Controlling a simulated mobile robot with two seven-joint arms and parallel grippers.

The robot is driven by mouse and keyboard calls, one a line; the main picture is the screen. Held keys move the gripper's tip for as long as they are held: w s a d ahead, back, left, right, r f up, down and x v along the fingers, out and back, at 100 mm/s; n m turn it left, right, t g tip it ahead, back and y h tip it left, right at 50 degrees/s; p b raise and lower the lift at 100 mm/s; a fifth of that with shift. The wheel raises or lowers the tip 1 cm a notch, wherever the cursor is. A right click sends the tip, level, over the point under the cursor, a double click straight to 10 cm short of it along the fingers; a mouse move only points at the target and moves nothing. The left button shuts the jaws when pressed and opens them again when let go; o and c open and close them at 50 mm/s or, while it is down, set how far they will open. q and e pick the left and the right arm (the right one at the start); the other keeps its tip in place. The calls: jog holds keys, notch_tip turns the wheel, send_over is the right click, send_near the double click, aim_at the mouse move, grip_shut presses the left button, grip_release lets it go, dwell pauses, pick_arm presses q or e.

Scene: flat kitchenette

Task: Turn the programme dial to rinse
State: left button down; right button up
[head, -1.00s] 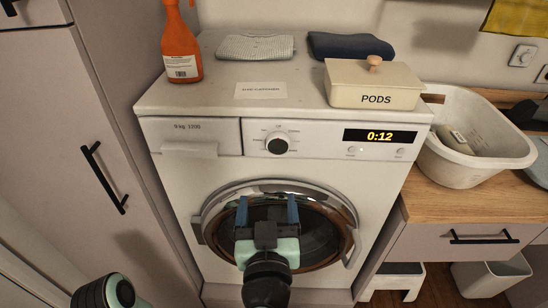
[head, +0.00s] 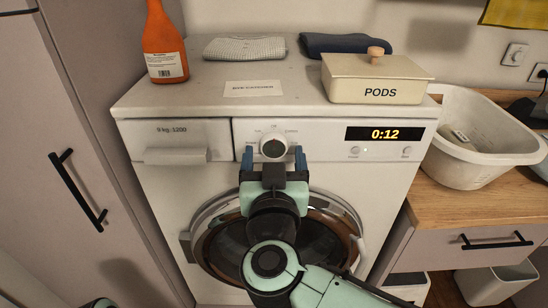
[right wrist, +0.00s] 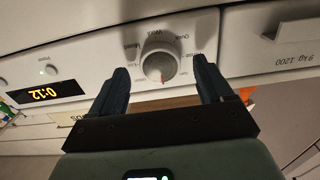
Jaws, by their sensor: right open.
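The programme dial (head: 273,147) is a round knob on the white washing machine's front panel, with small labels around it. In the right wrist view the dial (right wrist: 160,62) appears upside down, with a red mark on its lower edge; the labels are too small to read surely. My right gripper (head: 274,160) is open in front of the dial. In the right wrist view its dark fingers (right wrist: 162,80) stand on either side of the dial, with a gap showing at each side. My left gripper is out of view.
The display (head: 385,134) reads 0:12, with two small buttons below it. The detergent drawer (head: 178,142) is left of the dial. On top stand an orange spray bottle (head: 163,45), a PODS box (head: 375,82) and folded cloths (head: 245,47). A white basket (head: 470,150) sits at right.

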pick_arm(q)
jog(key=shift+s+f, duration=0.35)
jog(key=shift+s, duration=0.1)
pick_arm(e)
jog(key=shift+w, duration=0.7)
